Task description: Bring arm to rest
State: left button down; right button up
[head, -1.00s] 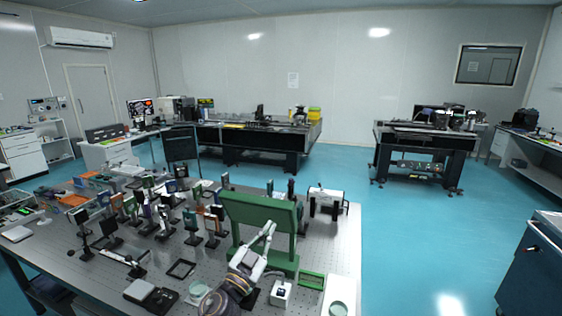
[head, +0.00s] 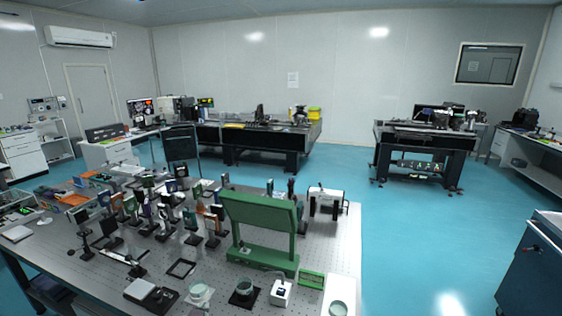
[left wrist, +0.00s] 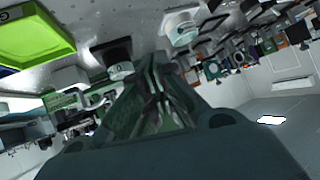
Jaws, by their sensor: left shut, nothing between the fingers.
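My left gripper (left wrist: 158,88) shows in the left wrist view, pointing up the picture from its dark wrist body. Its fingers are together with nothing between them. Neither gripper shows in the head view. The optical table (head: 330,250) fills the lower left there, with a green stand (head: 262,222) near its right part. In the wrist view the table's parts appear upside down. A round piece on a black base (left wrist: 120,68) lies just beyond and left of the fingers. My right gripper is not in view.
Near the front edge stand a round pale-topped piece (head: 199,293), a black-based round piece (head: 243,290) and a white box (head: 282,292). Many upright optics mounts crowd the table's left half. A bright green tray-like piece (left wrist: 35,42) shows in the wrist view. Blue floor is clear at right.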

pick_arm(q)
jog(key=s+f+m+g+h, duration=0.1)
jog(key=s+f+g, duration=0.3)
jog(key=s, duration=0.5)
jog(key=s+f+m+g+h, duration=0.1)
jog(key=s+f+g, duration=0.3)
jog(key=s, duration=0.5)
jog(key=s+f+g, duration=0.1)
jog(key=s+f, duration=0.2)
jog(key=f, duration=3.1)
jog(key=s+a+f, duration=0.2)
jog(key=s+f, duration=0.7)
jog(key=s, duration=0.2)
jog(key=s+a+f+g, duration=0.1)
jog(key=s+a+f, duration=0.1)
jog(key=s+f, duration=0.7)
jog(key=shift+s+a+f, duration=0.3)
jog(key=shift+s+a, duration=0.1)
jog(key=shift+s, duration=0.7)
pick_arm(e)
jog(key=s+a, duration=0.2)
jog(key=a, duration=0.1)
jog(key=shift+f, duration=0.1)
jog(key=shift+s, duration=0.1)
